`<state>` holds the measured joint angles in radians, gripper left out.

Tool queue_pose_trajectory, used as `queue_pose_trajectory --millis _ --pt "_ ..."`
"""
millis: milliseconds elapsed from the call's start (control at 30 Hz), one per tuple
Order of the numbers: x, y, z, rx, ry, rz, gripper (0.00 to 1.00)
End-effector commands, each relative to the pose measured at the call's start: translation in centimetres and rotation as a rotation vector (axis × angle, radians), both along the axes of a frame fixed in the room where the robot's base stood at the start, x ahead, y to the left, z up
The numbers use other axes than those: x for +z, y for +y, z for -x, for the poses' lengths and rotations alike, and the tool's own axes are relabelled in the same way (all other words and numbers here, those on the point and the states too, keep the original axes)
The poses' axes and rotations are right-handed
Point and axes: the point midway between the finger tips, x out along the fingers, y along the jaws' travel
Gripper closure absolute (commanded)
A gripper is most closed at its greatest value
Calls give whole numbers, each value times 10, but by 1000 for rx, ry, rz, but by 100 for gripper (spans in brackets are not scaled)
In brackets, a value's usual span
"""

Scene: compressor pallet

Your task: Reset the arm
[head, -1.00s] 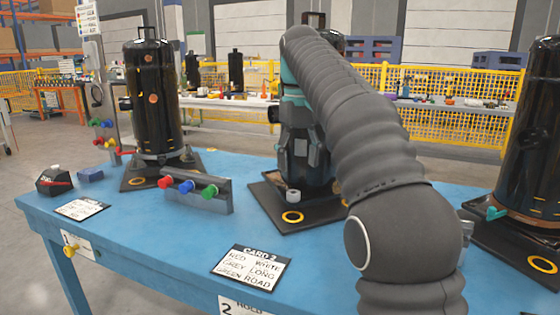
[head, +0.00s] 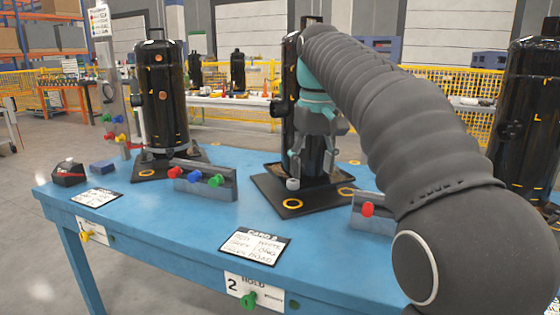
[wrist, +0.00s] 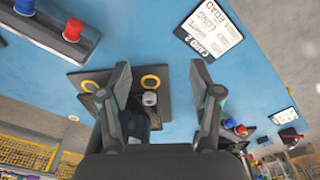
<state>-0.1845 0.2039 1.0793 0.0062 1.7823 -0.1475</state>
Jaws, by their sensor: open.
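My gripper (head: 316,160) hangs in front of the middle black compressor (head: 291,110), its fingers pointing down and spread apart with nothing between them. In the wrist view my gripper (wrist: 161,80) is also open and empty. Beyond the fingers there are a dark base plate (wrist: 92,78) with yellow rings and a small pale cylindrical part (wrist: 149,99). That pale part also shows in the head view (head: 292,184), below the fingers. My grey arm crosses the right half of the head view and hides part of the table.
The blue table (head: 180,232) carries a left compressor (head: 162,100), a right compressor (head: 525,120), a bracket with coloured knobs (head: 205,181), a block with a red knob (head: 370,215) and a card (head: 255,245). Yellow fencing (head: 440,125) stands behind.

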Motion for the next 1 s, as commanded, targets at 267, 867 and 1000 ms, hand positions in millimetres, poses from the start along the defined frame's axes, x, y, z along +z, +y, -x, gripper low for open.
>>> queue_pose_trajectory --millis 267,867,1000 --pt "-16 -28 51 -73 -87 -17 36" --pt "-145 -82 202 -263 -328 -60 36" --pt "-183 -88 231 -298 -373 -67 36"
